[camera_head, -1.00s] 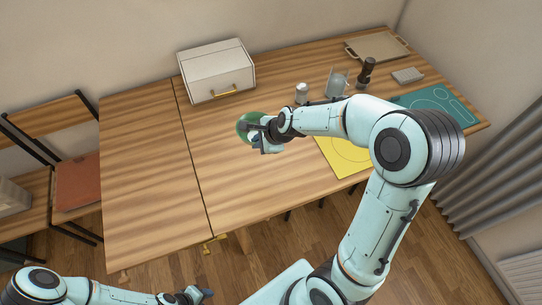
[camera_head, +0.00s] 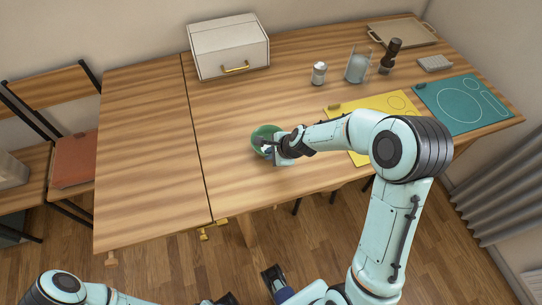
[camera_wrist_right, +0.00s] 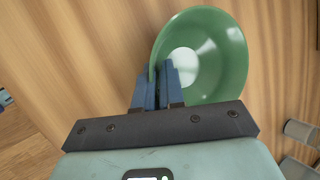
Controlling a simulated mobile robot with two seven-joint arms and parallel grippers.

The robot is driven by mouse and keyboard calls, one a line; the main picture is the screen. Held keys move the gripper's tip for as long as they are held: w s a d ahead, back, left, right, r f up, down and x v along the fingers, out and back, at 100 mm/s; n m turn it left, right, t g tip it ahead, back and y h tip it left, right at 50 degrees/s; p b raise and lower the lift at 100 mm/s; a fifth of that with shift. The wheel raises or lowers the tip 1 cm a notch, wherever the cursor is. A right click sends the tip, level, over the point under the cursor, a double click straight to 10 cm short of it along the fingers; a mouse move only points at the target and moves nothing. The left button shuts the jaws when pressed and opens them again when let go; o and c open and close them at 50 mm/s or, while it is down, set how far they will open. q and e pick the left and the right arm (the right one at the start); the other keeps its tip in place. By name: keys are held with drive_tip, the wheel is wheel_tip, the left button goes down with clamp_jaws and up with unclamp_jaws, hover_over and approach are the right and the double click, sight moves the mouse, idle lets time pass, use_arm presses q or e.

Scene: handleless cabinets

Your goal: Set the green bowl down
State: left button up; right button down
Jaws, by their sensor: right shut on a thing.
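The green bowl (camera_head: 262,133) is at the middle of the wooden table (camera_head: 150,150), in the head view. My right gripper (camera_head: 272,146) is shut on its rim. In the right wrist view the fingers (camera_wrist_right: 162,85) pinch the wall of the bowl (camera_wrist_right: 225,75), which looks empty with a pale round patch at its bottom. Whether the bowl touches the table or hangs just above it I cannot tell. My left gripper (camera_head: 228,298) is low at the bottom edge of the head view, partly cut off, away from the bowl; its jaw opening is unclear.
A white box (camera_head: 229,48) with a gold handle stands at the back. A can (camera_head: 318,73), a glass pitcher (camera_head: 357,66), a dark grinder (camera_head: 390,56) and a tray (camera_head: 402,33) stand at the back right. Yellow (camera_head: 372,105) and teal (camera_head: 462,104) mats lie right. Wood left of the bowl is clear.

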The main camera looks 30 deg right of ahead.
drive_tip(key=shift+f, duration=0.1)
drive_tip(key=c, duration=1.2)
unclamp_jaws()
drive_tip(key=shift+c, duration=0.2)
drive_tip(key=shift+r, duration=0.25)
drive_tip(key=p+v, duration=0.3)
drive_tip(key=v, duration=0.8)
drive_tip(key=shift+s+r+p, duration=0.25)
drive_tip(key=shift+r+p, duration=0.1)
